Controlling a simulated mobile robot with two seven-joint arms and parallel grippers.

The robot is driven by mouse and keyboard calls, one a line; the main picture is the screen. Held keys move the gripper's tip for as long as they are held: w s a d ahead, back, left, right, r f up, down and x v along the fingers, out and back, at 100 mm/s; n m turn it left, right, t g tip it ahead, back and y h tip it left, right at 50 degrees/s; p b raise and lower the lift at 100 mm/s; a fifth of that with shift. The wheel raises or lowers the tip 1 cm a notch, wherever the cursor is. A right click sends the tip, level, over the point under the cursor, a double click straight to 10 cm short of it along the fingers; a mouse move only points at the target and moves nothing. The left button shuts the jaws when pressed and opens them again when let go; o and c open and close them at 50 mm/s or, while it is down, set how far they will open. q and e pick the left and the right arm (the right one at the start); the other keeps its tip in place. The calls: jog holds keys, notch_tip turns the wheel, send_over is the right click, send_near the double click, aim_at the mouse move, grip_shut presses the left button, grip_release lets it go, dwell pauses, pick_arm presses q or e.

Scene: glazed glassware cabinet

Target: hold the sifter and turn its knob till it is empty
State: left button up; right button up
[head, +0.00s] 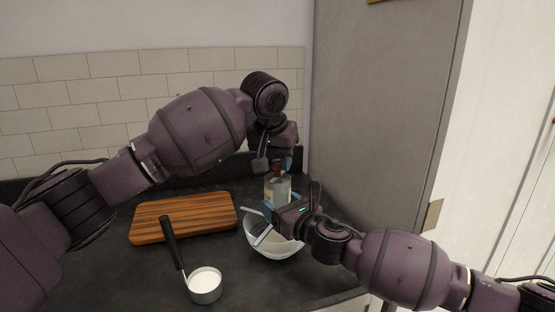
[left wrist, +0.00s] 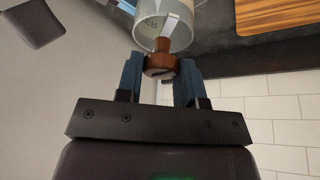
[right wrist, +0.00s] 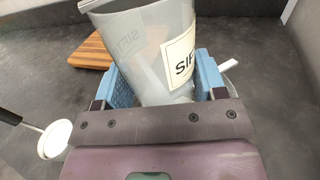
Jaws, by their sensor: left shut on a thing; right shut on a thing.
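The sifter (head: 278,187) is a pale, see-through cylinder with a cream label. It stands roughly upright above a white bowl (head: 277,252). My right gripper (head: 286,207) is shut around its body; the right wrist view shows the blue fingers on both sides of the sifter (right wrist: 150,60), with part of its label readable. My left gripper (head: 274,163) is above it, pointing down. In the left wrist view its fingers (left wrist: 159,80) are shut on the brown wooden knob (left wrist: 160,64) at the sifter's end. The sifter's contents cannot be made out clearly.
A striped wooden board (head: 184,218) lies on the dark counter (head: 130,272) to the left. A measuring cup (head: 205,288) of white powder, with a black handle, stands at the front. A tall grey panel (head: 385,110) closes off the right side.

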pick_arm(q)
jog(key=m+h, duration=0.1)
jog(key=m, duration=0.2)
jog(key=m+g+h, duration=0.1)
jog(key=m, duration=0.2)
jog(key=m+g, duration=0.1)
jog(key=m, duration=0.2)
jog(key=m+g, duration=0.1)
jog(key=m, duration=0.2)
jog(key=shift+w+h, duration=0.15)
jog(key=shift+h, duration=0.25)
jog(key=shift+g, duration=0.3)
jog(key=o, duration=0.9)
jog(key=shift+a, duration=0.1)
jog(key=shift+r, duration=0.15)
jog(key=v, duration=1.1)
jog(key=shift+a+r, duration=0.2)
jog(key=shift+r, duration=0.15)
